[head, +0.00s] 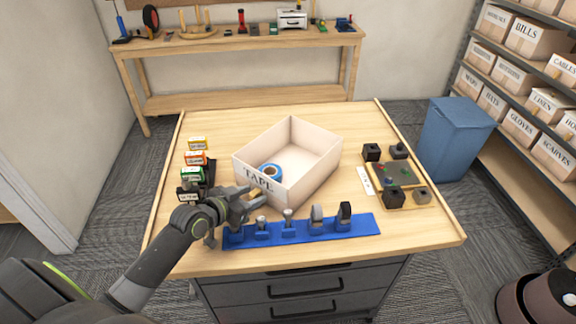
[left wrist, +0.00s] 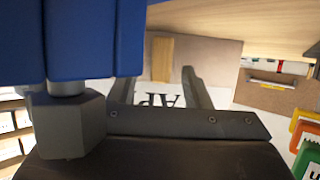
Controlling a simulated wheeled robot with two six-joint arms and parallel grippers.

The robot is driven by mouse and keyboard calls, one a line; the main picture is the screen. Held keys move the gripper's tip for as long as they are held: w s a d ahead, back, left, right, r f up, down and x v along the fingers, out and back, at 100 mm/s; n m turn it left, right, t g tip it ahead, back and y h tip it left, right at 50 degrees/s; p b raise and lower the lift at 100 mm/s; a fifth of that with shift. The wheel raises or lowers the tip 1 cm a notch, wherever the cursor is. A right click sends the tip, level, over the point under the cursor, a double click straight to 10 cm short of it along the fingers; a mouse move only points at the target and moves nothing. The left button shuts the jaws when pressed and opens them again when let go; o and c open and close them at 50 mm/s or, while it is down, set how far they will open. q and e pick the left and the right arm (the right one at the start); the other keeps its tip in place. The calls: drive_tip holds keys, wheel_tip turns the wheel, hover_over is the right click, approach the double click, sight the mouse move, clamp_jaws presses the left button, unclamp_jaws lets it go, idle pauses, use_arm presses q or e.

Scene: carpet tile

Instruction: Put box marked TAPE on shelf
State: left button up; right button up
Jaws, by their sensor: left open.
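The box marked TAPE (head: 312,160) is an open, pale box on the wooden table, with its lettering on the near left wall. My left gripper (head: 256,198) is open at the box's near left wall, close to the lettering. In the left wrist view the box's wall (left wrist: 205,62) with upside-down letters shows behind the fingers; I cannot tell whether they touch it. The shelf (head: 512,112) stands at the right, filled with several labelled boxes. My right gripper is not in view.
A blue mat (head: 360,225) with several small tools lies along the table's front. Small coloured boxes (head: 195,158) stand at the left, and a board with dark blocks (head: 405,174) at the right. A blue bin (head: 452,135) stands between table and shelf.

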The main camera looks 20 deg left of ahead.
use_arm(q)
drive_tip(key=shift+w, duration=0.15)
clamp_jaws()
idle(0.4)
